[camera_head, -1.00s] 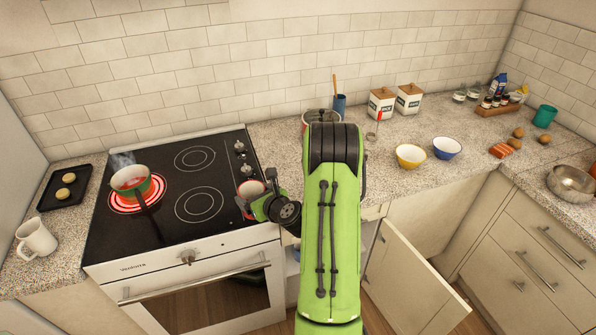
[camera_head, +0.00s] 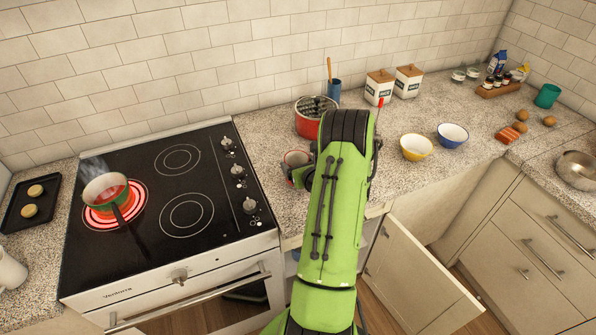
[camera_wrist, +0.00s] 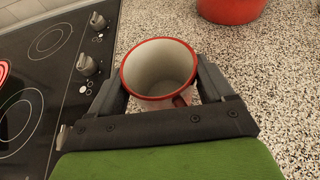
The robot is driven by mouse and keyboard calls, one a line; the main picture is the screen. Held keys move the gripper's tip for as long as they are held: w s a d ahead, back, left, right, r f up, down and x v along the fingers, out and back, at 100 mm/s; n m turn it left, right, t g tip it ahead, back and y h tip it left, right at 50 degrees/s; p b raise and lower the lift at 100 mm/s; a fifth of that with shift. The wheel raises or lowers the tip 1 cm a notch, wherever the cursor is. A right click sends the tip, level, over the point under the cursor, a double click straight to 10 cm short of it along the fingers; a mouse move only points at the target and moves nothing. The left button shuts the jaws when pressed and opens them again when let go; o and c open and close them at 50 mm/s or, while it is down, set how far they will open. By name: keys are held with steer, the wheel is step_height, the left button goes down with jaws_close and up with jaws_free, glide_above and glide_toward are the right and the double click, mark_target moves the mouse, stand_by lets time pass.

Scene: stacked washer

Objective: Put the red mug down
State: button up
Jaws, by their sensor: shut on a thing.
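The red mug (camera_wrist: 160,72), with a red rim and a pale inside, shows upright between the two fingers of my gripper (camera_wrist: 160,90) in the wrist view. The gripper is shut on it, with a finger on each side. In the head view the mug (camera_head: 296,158) is over the speckled counter (camera_head: 262,130), just right of the stove. My arm hides most of the gripper there. The mug looks empty. I cannot tell whether its base touches the counter.
A red pot (camera_head: 315,122) stands on the counter behind the mug. The black stovetop (camera_head: 150,235) is to the left, with a steaming pot (camera_head: 106,190) on a glowing burner. Yellow (camera_head: 416,147) and blue (camera_head: 452,134) bowls stand to the right. A cabinet door (camera_head: 415,275) hangs open below.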

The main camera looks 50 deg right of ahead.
steer(key=shift+f, duration=0.75)
steer(key=shift+s, duration=0.1)
steer(key=shift+f, duration=0.1)
steer(key=o, duration=1.1)
steer(key=shift+a, duration=0.1)
